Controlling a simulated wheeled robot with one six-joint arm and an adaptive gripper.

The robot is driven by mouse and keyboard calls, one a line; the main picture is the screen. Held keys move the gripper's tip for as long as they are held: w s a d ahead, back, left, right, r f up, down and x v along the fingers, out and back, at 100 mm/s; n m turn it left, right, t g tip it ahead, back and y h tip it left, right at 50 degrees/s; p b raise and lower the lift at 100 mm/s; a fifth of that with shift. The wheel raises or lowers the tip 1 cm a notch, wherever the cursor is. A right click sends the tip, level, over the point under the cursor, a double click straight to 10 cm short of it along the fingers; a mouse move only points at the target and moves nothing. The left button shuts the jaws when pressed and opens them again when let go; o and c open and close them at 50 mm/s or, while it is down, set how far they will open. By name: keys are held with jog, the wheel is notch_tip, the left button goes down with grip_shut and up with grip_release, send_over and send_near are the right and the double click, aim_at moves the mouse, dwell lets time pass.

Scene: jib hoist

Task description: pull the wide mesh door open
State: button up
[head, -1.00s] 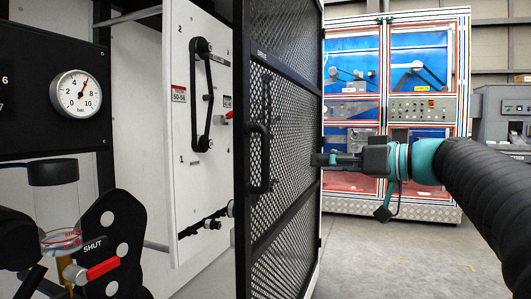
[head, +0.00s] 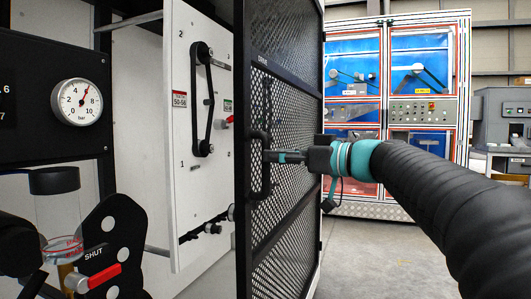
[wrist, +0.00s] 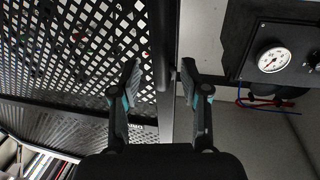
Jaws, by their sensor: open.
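The wide mesh door (head: 287,120), black-framed with diamond mesh, stands swung out from the white cabinet in the head view. Its black upright handle (head: 266,182) is on the near part of the door, close to the free edge. My gripper (head: 268,156) reaches in from the right, with its fingertips at the handle's middle height. In the wrist view my gripper (wrist: 160,72) has its two fingers spread apart, one over the mesh (wrist: 75,50) and one beyond the door's edge. Whether the fingers touch the handle cannot be told.
A pressure gauge (head: 77,102) and a red-handled valve (head: 100,278) are at left. A blue-windowed cabinet (head: 352,60) stands behind. Grey floor (head: 365,255) is clear at right.

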aim_at(266, 186)
jog(key=shift+x, duration=1.95)
jog(key=shift+c, duration=0.3)
grip_shut()
